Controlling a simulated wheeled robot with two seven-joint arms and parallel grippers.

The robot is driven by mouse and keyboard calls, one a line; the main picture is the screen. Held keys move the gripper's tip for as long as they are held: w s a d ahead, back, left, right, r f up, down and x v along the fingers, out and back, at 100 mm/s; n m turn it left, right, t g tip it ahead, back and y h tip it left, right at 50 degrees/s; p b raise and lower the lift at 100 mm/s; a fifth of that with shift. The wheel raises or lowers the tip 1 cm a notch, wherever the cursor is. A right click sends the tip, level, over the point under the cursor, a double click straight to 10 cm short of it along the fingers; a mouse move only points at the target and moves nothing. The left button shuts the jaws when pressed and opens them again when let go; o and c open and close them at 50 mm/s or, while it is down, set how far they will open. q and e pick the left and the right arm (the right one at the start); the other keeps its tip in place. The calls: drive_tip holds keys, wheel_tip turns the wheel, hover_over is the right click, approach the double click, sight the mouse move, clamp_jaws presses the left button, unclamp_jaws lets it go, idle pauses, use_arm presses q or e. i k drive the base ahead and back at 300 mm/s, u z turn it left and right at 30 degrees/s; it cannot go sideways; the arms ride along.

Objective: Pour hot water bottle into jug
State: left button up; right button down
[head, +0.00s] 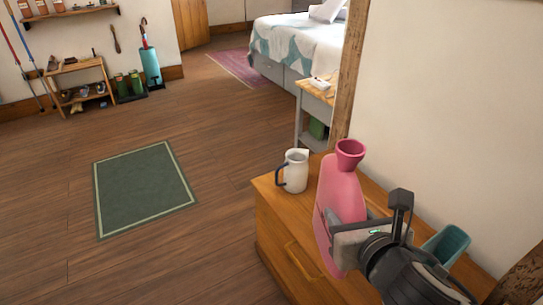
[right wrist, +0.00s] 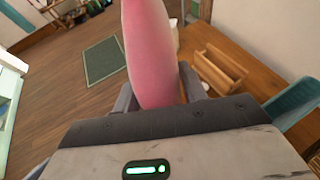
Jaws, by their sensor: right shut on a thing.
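The pink hot water bottle (head: 341,198) is upright, tilted slightly, with its open funnel-shaped mouth at the top. My right gripper (head: 345,240) is shut on the bottle's lower body; in the right wrist view the bottle (right wrist: 150,55) stands between the two fingers (right wrist: 158,92). The cream jug (head: 293,171) with a dark blue handle stands upright on the wooden chest of drawers (head: 268,205), left of the bottle and apart from it. In the right wrist view the jug is mostly hidden behind the bottle. My left gripper is not in view.
A teal container (head: 446,243) stands on the chest right of my right gripper. A timber post (head: 350,75) and wall rise behind the chest. A small table (head: 314,100) stands beyond. The floor around the green mat (head: 143,186) is clear.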

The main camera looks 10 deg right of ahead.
sight(296, 166)
drive_tip(key=u, duration=1.2)
drive_tip(key=i, duration=1.75)
drive_tip(key=z, duration=1.8)
